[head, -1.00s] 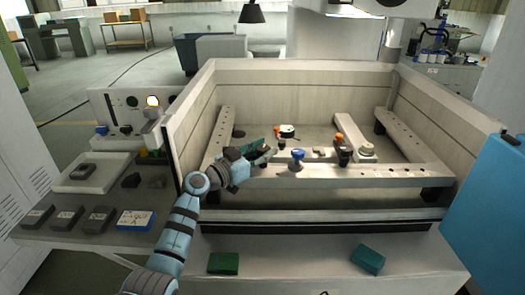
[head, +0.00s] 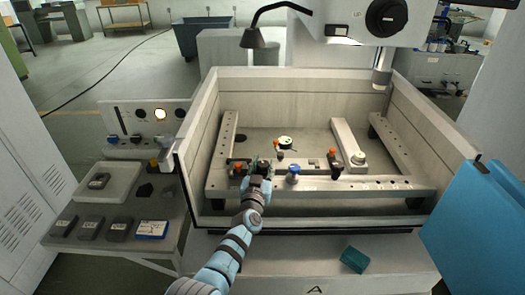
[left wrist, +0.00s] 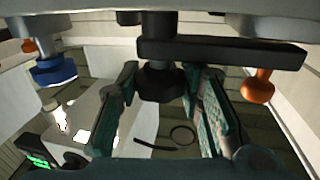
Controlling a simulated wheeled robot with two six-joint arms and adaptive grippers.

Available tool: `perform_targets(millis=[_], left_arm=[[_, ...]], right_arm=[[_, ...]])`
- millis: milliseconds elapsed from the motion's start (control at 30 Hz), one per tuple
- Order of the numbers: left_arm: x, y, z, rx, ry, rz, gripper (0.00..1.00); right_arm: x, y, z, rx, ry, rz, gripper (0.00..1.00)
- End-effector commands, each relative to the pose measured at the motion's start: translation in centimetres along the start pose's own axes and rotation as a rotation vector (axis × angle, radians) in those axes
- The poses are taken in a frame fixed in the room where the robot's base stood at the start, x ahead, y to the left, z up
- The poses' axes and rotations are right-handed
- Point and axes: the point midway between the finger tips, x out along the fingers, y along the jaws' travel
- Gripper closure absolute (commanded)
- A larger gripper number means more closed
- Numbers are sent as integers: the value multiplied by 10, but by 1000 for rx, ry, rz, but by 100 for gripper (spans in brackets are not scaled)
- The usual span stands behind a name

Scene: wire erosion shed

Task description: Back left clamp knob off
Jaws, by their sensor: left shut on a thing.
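My left gripper (head: 257,166) is over the front rail of the frame in the machine tank. In the left wrist view its two teal finger pads (left wrist: 160,100) stand on either side of a dark round knob (left wrist: 160,82), and they are shut on it. A dark clamp bar (left wrist: 220,52) runs right from above this knob to an orange knob (left wrist: 257,88). A blue knob (left wrist: 53,70) is at the left there; in the head view a blue knob (head: 293,170) stands right of the gripper. The fingers hide most of the held knob in the head view. My right gripper is not in view.
Another clamp with an orange top (head: 332,154) stands on the front rail, right of the blue knob. A round white part (head: 285,142) lies behind. The tank walls (head: 300,90) enclose the frame. A teal block (head: 354,260) lies on the front ledge.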

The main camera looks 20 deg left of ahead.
Motion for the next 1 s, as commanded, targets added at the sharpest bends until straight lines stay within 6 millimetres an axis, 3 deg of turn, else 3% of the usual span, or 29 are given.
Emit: perform_targets(millis=[33, 133, 433, 933, 967, 1000], left_arm=[[0, 2, -6, -2, -3, -27, 94], [0, 2, -3, 0, -1, -91, 94], [1, 1, 0, 0, 3, -204, 94], [1, 0, 0, -1, 2, -225, 94], [1, 0, 0, -1, 2, -225, 62], [1, 0, 0, -1, 2, -225, 57]], right_arm=[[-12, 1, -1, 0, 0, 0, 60], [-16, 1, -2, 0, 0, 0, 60], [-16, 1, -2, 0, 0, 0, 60], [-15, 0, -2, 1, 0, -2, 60], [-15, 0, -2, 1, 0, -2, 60], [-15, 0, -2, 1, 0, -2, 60]])
